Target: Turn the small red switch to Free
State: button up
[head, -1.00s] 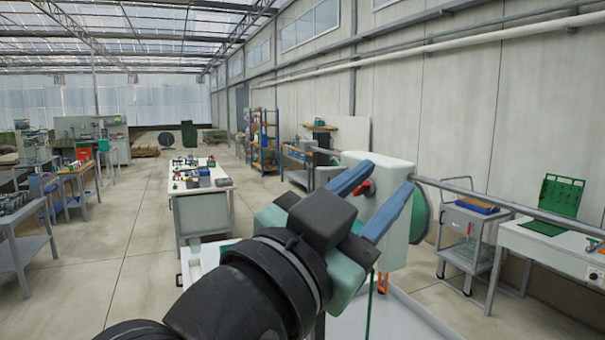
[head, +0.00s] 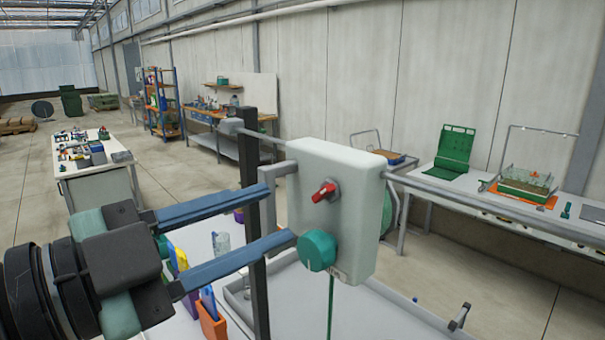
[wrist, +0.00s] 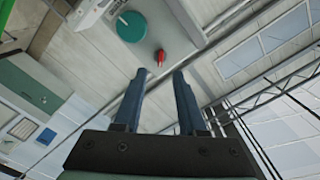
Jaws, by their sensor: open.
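The small red switch (head: 324,191) sits on the front of a pale box (head: 352,160), above a larger round green knob (head: 317,250). In the wrist view the red switch (wrist: 160,56) shows just beyond the fingertips, with the green knob (wrist: 131,27) beside it. My gripper (head: 280,213) is open, with its two blue fingers pointing at the box. It is empty, and the fingers appear short of the switch, apart from it. Any lettering around the switch is too small to read.
A horizontal pipe (head: 480,208) runs from the box to the right. A dark post (head: 250,170) stands left of the box. A white tray-like surface (head: 370,315) lies below, with coloured bottles (head: 208,302) at its left. A bench with a green case (head: 455,147) stands behind at right.

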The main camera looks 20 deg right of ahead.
aim_at(320, 195)
jog(key=p+x, duration=0.2)
jog(key=x, duration=0.2)
jog(key=shift+d+r, duration=0.2)
jog(key=shift+d, duration=0.2)
jog(key=shift+w+d+f+p, duration=0.25)
jog(key=shift+w+d, duration=0.2)
jog(key=shift+d, duration=0.25)
jog(key=shift+c, duration=0.2)
grip_shut()
